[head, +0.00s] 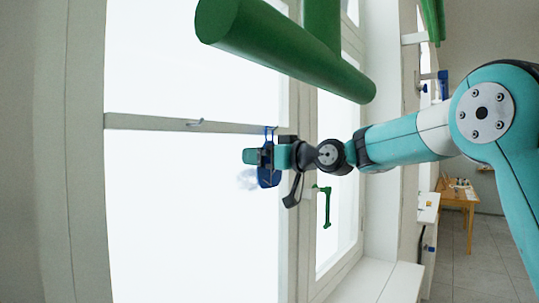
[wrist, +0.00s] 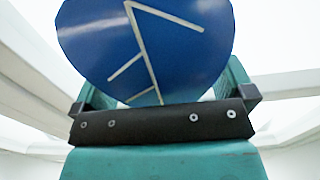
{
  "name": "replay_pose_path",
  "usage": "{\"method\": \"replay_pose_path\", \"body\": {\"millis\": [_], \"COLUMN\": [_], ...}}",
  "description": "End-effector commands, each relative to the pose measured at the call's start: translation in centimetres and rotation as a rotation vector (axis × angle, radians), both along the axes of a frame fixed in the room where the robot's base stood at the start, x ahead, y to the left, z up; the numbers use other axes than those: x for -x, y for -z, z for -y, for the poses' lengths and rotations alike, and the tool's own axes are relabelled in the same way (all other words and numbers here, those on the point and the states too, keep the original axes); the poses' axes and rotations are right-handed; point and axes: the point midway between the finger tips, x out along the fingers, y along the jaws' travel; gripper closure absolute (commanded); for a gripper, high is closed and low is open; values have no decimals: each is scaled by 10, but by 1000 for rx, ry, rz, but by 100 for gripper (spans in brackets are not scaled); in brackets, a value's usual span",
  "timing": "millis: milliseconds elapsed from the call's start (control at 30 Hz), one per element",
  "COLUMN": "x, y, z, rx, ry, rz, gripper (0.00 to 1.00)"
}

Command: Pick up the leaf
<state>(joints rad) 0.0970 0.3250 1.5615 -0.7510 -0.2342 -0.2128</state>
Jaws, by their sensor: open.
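The leaf looks like a blue rounded plate with pale vein lines. In the wrist view the leaf (wrist: 185,50) fills the upper middle, in front of and between the jaws. In the head view the leaf (head: 268,178) is a small blue shape by a blue loop on the rail, partly covered by my gripper. My gripper (head: 252,157) is open at the leaf, in front of the bright window. In the wrist view my gripper (wrist: 160,88) has a teal finger on each side of the leaf. I cannot tell whether either finger touches it.
A pale rail (head: 150,122) with a small empty hook (head: 195,124) crosses the window. A thick green bar (head: 285,50) passes above my gripper. A green window handle (head: 326,205) is to the right. A wooden table (head: 458,196) stands far back right, with open floor around it.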

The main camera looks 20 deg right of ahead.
Motion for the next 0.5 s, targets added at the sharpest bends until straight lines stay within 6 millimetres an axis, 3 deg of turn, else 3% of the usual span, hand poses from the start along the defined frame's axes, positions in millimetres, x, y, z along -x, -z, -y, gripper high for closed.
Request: {"method": "replay_pose_path", "body": {"millis": [267, 400, 500], "x": [-4, -4, -3], "y": [1, 1, 0], "z": [-3, -2, -2], "rx": [1, 1, 0], "ry": [1, 1, 1], "rz": [1, 1, 1], "gripper": [0, 28, 29]}}
